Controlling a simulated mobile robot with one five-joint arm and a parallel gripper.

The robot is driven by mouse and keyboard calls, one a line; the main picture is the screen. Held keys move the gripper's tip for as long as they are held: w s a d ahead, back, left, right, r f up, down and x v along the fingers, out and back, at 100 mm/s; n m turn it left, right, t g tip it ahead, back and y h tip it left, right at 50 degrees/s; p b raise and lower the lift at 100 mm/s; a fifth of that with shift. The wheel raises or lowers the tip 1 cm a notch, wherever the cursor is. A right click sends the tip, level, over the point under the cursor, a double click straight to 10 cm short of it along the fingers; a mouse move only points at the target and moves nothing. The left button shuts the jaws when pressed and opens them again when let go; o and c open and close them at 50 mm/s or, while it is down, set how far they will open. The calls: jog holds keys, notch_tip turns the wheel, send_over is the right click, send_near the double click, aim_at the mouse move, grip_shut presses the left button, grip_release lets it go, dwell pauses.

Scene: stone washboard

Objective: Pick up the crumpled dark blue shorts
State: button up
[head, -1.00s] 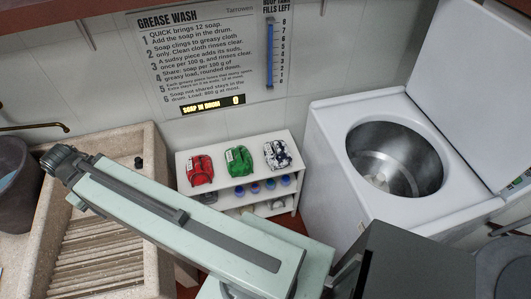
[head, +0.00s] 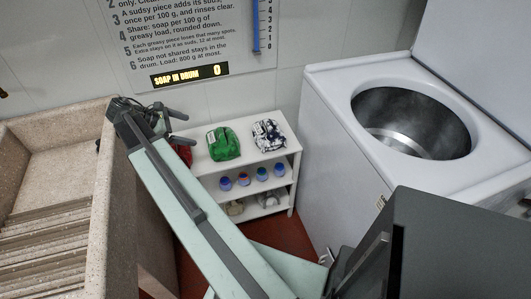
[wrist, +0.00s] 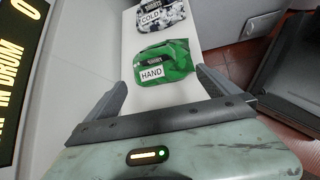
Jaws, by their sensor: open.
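A crumpled bundle blotched dark blue and white (head: 269,135) lies on top of the white shelf at its right end; it is the only dark blue cloth I see. In the wrist view this bundle (wrist: 163,14) is at the top edge, partly cut off, with a tag reading COLD. My gripper (head: 183,128) is open and empty at the shelf's left end. In the wrist view my gripper (wrist: 162,80) points toward a green bundle (wrist: 162,62) tagged HAND, which lies between it and the blue-white one.
The white shelf (head: 294,160) also bears the green bundle (head: 223,144) and a red one (head: 183,154), mostly hidden by my gripper. Small round items stand below. A stone washboard sink (head: 102,190) is left; an open top-loading washer (head: 340,150) is right.

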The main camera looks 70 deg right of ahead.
aim_at(267, 124)
jog(key=s+d+f+b, duration=0.2)
jog(key=d, duration=0.1)
jog(key=s+d+f+g+b, duration=0.1)
jog(key=s+d+f+b, duration=0.1)
jog(key=d+f, duration=0.1)
jog(key=s+d+f+g+b, duration=0.1)
jog(key=s+d+f+b, duration=0.1)
jog(key=s+d, duration=0.1)
jog(key=shift+d+f, duration=0.3)
jog(key=shift+f, duration=0.05)
jog(key=shift+g, duration=0.9)
jog(key=s+d+b, duration=0.1)
jog(key=s+d, duration=0.1)
jog(key=s+d+f+b, duration=0.1)
jog(key=s+d+b, duration=0.1)
jog(key=shift+s+d, duration=0.25)
jog(key=shift+s, duration=0.15)
jog(key=shift+s+d+r, duration=0.15)
jog(key=shift+s+d, duration=0.05)
jog(key=s+d, duration=0.4)
jog(key=s, duration=0.1)
jog(key=s+d, duration=0.2)
jog(key=shift+s, duration=0.25)
jog(key=b+x, duration=0.1)
jog(key=x, duration=0.4)
jog(key=shift+d+r+b, duration=0.2)
jog(key=shift+r+b, duration=0.2)
jog(key=shift+r, duration=0.1)
